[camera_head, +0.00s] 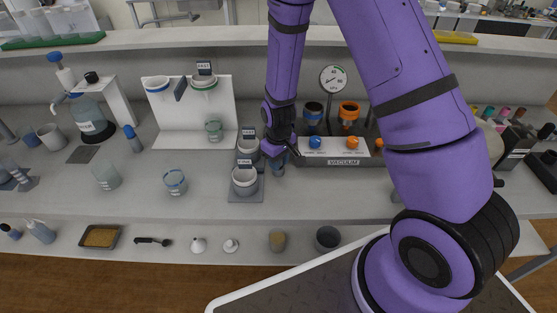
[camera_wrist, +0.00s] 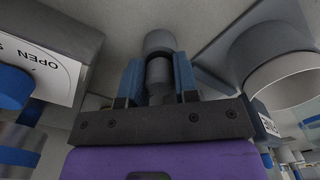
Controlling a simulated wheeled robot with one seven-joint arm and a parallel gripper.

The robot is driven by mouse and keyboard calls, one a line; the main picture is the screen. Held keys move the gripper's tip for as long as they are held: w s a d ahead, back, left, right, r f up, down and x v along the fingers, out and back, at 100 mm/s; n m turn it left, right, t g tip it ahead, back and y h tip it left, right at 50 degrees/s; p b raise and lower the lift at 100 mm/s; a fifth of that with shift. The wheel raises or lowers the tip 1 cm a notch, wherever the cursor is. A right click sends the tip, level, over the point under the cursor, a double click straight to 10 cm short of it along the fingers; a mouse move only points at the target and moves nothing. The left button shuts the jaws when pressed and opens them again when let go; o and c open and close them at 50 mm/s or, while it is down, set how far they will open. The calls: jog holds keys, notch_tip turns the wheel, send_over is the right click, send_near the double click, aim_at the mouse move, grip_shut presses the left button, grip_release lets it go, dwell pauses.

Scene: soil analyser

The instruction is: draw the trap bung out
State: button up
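In the wrist view, a grey round stepped piece, which looks like the trap bung (camera_wrist: 159,72), stands between the two blue fingers of my gripper (camera_wrist: 159,82). The fingers lie close along both sides of it. I cannot tell whether they press on it. A wider grey cylinder (camera_wrist: 158,42) shows beyond it. In the head view, my gripper (camera_head: 277,158) points down just left of the vacuum manifold (camera_head: 345,161), beside the white cups. My wrist hides most of what is below it there.
Two labelled white cups, one in front (camera_head: 244,186), stand close to the left of my gripper. A grey and white cup (camera_wrist: 285,80) is near on the right in the wrist view. The gauge (camera_head: 333,79) and valves stand to the right. Bench is clearer toward the front.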

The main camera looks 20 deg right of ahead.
grip_shut()
jog(key=shift+r, duration=0.8)
dwell(0.4)
jog(key=shift+r, duration=2.35)
